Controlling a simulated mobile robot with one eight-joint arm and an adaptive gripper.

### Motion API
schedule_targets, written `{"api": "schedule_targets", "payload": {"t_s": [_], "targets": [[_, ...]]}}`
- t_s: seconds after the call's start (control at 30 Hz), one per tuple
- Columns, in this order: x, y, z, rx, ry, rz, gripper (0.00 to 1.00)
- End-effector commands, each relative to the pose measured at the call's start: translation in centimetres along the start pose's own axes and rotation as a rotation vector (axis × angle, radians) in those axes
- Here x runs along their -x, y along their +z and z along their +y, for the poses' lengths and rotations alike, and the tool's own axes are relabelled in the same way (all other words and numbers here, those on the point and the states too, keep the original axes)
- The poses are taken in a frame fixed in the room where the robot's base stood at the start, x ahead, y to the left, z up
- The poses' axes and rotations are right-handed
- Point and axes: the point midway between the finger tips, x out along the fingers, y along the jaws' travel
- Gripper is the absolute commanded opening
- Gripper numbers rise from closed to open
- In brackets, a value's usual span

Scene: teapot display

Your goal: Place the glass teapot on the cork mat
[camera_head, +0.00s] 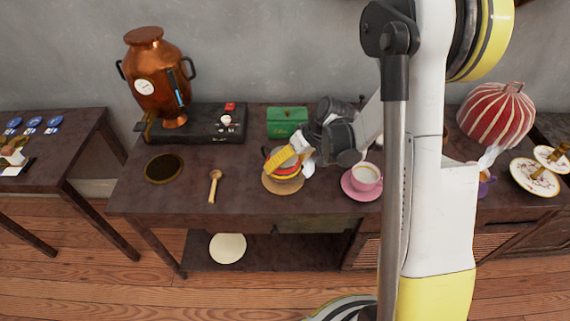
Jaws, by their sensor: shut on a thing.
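The glass teapot (286,172), with red and yellow showing on its body, is upright over the tan round cork mat (283,188) near the middle of the dark table. Its dark handle shows at its left. My gripper (296,162) reaches in from the upper right and is shut on the teapot, covering part of its top and right side. The mat's front edge shows below the teapot. I cannot tell whether the teapot's base touches the mat.
A pink cup on a saucer (360,193) stands close at the right. A wooden spoon (215,184) and dark round mat (163,168) lie left. A green box (288,121) and copper urn (157,80) stand behind. Bare table (240,178) lies between spoon and teapot.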

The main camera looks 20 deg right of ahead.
Motion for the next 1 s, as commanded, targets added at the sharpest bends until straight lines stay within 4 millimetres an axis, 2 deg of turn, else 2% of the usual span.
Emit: {"api": "schedule_targets", "payload": {"t_s": [0.03, 0.07, 0.37, 0.47, 0.8, 1.0], "targets": [[-0.2, 0.1, 0.1, 0.000, 0.000, 0.000, 0.93], [-0.1, 0.1, 0.1, 0.000, 0.000, 0.000, 1.00], [0.2, -0.1, -0.1, 0.000, 0.000, 0.000, 1.00], [1.6, -0.2, -0.1, -0.001, 0.000, 0.000, 1.00], [9.2, -0.2, -0.2, -0.001, 0.000, 0.001, 1.00], [11.7, -0.1, -0.1, 0.000, 0.000, 0.000, 1.00]]}}
